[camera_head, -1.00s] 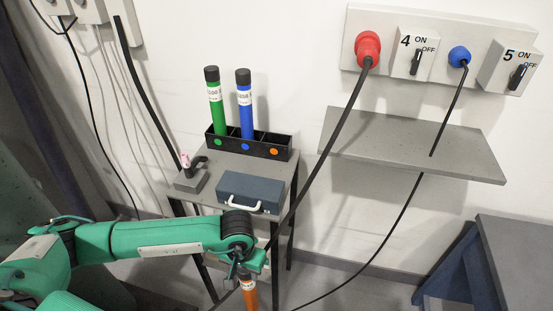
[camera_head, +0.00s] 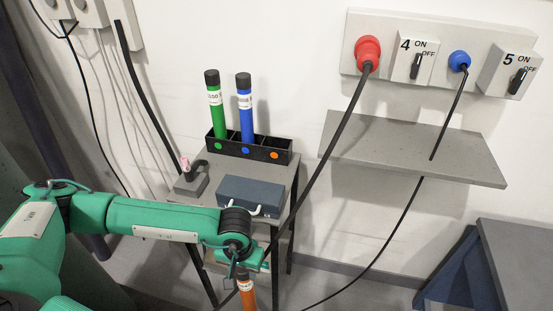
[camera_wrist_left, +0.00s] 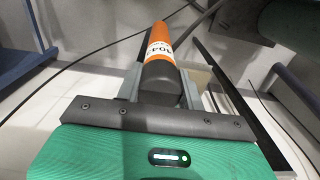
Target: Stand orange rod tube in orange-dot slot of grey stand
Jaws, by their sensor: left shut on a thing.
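The orange rod tube (camera_head: 246,290) hangs below my left gripper (camera_head: 242,272), in front of the small grey table. My left gripper is shut on it near its dark cap. In the left wrist view the tube (camera_wrist_left: 159,45) shows its orange body, white label and dark cap between the fingers (camera_wrist_left: 160,85). The lower end is cut off in the head view. The slotted stand (camera_head: 262,152) looks black and sits at the back of the table. Its orange-dot slot (camera_head: 274,155) at the right end is empty. My right gripper is not in view.
A green tube (camera_head: 216,112) and a blue tube (camera_head: 245,112) stand in the other slots. A blue-grey case (camera_head: 250,195) and a small grey device (camera_head: 190,180) lie on the table before the stand. A black cable (camera_head: 325,160) from the red plug (camera_head: 368,52) passes right of the stand.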

